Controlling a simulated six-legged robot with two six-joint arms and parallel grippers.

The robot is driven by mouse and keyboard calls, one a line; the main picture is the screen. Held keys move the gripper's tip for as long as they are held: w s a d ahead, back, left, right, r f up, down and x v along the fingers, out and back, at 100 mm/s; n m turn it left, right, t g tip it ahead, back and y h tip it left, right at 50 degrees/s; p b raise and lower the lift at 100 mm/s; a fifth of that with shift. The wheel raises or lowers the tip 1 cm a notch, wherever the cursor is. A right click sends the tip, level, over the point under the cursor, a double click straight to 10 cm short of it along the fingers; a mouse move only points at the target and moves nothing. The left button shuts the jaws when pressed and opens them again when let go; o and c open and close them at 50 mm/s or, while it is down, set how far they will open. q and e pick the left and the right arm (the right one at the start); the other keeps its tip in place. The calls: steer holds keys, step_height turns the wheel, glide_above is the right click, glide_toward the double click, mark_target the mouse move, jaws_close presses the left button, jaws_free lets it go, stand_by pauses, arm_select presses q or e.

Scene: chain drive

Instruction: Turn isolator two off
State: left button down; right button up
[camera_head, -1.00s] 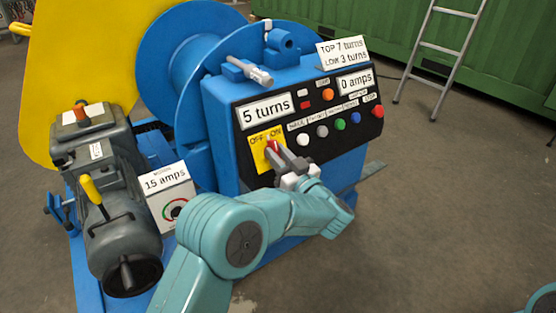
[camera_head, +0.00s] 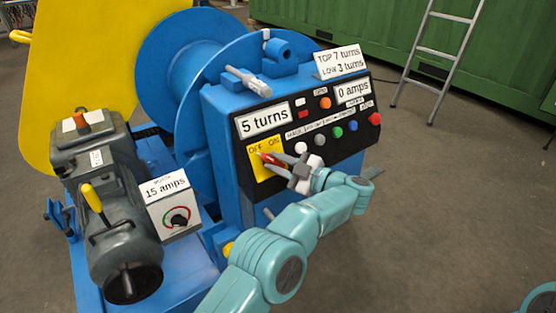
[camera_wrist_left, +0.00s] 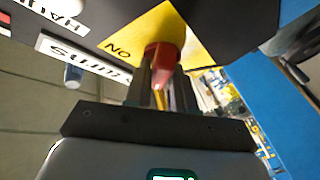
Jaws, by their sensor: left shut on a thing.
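The isolator is a red handle (camera_head: 268,158) on a yellow plate (camera_head: 264,172) marked OFF and ON, at the left of the black control panel. In the head view the handle leans to the upper left, toward the OFF word. My left gripper (camera_head: 281,163) comes from the right and is shut on the red handle. In the left wrist view the red handle (camera_wrist_left: 162,55) sits at the fingertips, against the yellow plate (camera_wrist_left: 150,30) with ON showing. The fingers hide part of the handle. No number for this isolator is legible. My right gripper is out of view.
Coloured buttons (camera_head: 337,131) sit right of the isolator, close above my left wrist. A turns display (camera_head: 264,120) is above it. A grey motor (camera_head: 122,232) and an amps box (camera_head: 168,200) stand to the left. Open floor (camera_head: 450,200) lies to the right.

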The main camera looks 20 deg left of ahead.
arm_select(q)
steer(key=shift+n+g, duration=0.4)
steer(key=c, duration=1)
jaws_free()
steer(key=shift+c, duration=0.2)
step_height(320, 180, up, 13)
steer(key=p, duration=0.6)
step_height(320, 180, up, 7)
steer(key=p, duration=0.5)
glide_above(279, 165)
steer(key=shift+s+r, duration=0.1)
